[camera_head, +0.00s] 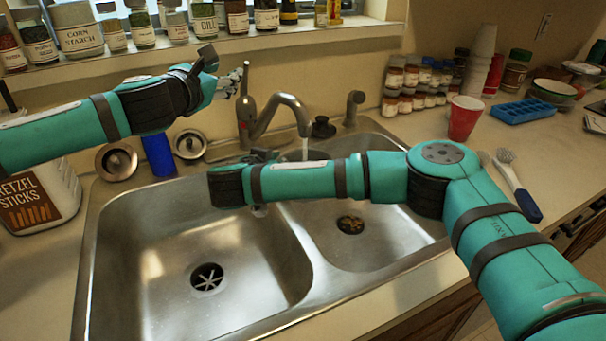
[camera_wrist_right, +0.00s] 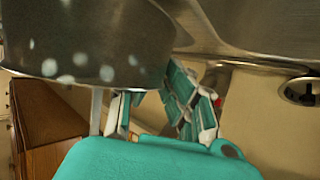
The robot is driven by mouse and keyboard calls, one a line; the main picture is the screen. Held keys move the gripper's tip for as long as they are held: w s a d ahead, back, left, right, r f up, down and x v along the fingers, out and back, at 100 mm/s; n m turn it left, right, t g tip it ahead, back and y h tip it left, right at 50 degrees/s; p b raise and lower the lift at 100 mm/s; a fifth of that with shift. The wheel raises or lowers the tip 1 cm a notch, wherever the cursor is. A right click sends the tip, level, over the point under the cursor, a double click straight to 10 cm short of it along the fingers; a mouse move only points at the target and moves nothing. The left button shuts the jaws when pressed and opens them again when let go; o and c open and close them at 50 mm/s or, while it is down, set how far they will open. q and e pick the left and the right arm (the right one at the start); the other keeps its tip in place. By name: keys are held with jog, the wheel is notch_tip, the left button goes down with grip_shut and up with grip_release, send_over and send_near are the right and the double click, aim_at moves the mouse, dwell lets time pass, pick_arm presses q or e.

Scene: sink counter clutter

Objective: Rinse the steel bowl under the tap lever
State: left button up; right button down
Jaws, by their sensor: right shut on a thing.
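A dark grey metal body with pale spots, which looks like the steel bowl (camera_wrist_right: 85,40), fills the upper left of the right wrist view, close to the fingers. My right gripper (camera_wrist_right: 155,110) is shut on it at its lower edge. In the head view my right arm reaches over the sink divider and hides most of the gripper; I cannot make out the bowl there. The tap (camera_head: 270,110) stands behind the sink, and a thin stream of water (camera_head: 305,149) falls from its spout behind my right forearm. My left gripper (camera_head: 232,84) is raised left of the tap, its opening unclear.
The left basin (camera_head: 160,265) and right basin (camera_head: 345,240) look empty apart from their drains. A blue cup (camera_head: 158,155) and a pretzel tub (camera_head: 38,197) stand left. A red cup (camera_head: 464,118), a brush (camera_head: 518,187) and a blue tray (camera_head: 521,111) are right. Jars line the sill.

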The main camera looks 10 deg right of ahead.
aim_at(245, 77)
pick_arm(q)
jog(key=shift+f, duration=0.25)
pick_arm(e)
jog(key=s+a, duration=0.3)
jog(key=s, duration=0.5)
jog(key=shift+a, duration=0.15)
pick_arm(q)
jog(key=c, duration=0.7)
jog(key=shift+w+a+f+m, duration=0.15)
jog(key=shift+w+f+m, duration=0.05)
jog(key=shift+m, duration=0.1)
grip_shut()
notch_tip(245, 77, down, 4)
jog(key=w+a+m+t+h, duration=0.15)
jog(key=m+t, duration=0.35)
jog(key=m, duration=1)
jog(key=x, duration=1)
jog(key=shift+w+m+t, duration=0.25)
jog(key=shift+m+t, duration=0.05)
jog(key=shift+m, duration=0.1)
